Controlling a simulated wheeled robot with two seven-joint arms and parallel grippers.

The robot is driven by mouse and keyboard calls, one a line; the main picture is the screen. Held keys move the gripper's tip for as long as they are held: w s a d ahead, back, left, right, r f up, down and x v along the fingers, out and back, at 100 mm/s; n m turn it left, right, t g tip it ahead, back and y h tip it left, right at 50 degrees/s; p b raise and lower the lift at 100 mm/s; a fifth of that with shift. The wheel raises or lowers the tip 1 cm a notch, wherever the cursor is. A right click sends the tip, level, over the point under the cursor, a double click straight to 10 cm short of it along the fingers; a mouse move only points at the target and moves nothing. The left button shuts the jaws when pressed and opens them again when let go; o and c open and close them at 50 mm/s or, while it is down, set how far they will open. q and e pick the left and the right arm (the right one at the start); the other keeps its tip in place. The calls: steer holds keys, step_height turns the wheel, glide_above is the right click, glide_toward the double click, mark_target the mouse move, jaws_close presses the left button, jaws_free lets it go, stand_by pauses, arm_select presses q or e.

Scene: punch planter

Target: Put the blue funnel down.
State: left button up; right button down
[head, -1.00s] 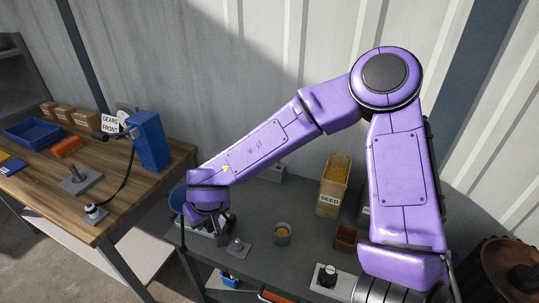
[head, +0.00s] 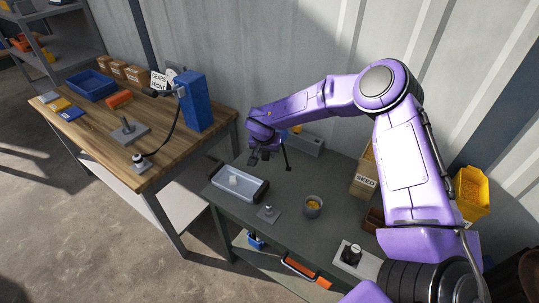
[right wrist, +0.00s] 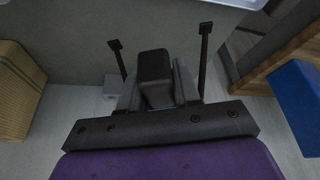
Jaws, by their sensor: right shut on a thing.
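My right gripper (head: 266,156) hangs over the back left of the grey table in the head view, beyond the tray. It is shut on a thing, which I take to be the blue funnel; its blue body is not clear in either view. In the right wrist view a dark block (right wrist: 153,68) sits between the jaws, with a thin dark upright on each side. I cannot tell whether the held thing touches the table. My left gripper is not in view.
A grey tray (head: 228,196) with a white piece inside stands at the table's left. A small post on a plate (head: 268,213), a cup with yellow contents (head: 313,206) and a seed box (head: 364,178) stand nearby. A long grey box (head: 308,145) lies at the back.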

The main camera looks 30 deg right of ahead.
steer(key=p+x, duration=0.1)
steer(key=x, duration=0.5)
steer(key=shift+a+f, duration=0.15)
steer(key=shift+f, duration=0.2)
steer(key=c, duration=0.8)
jaws_free()
steer(key=shift+w, duration=0.15)
steer(key=v, duration=1.2)
steer(key=shift+r+b, duration=0.25)
steer(key=shift+b, duration=0.05)
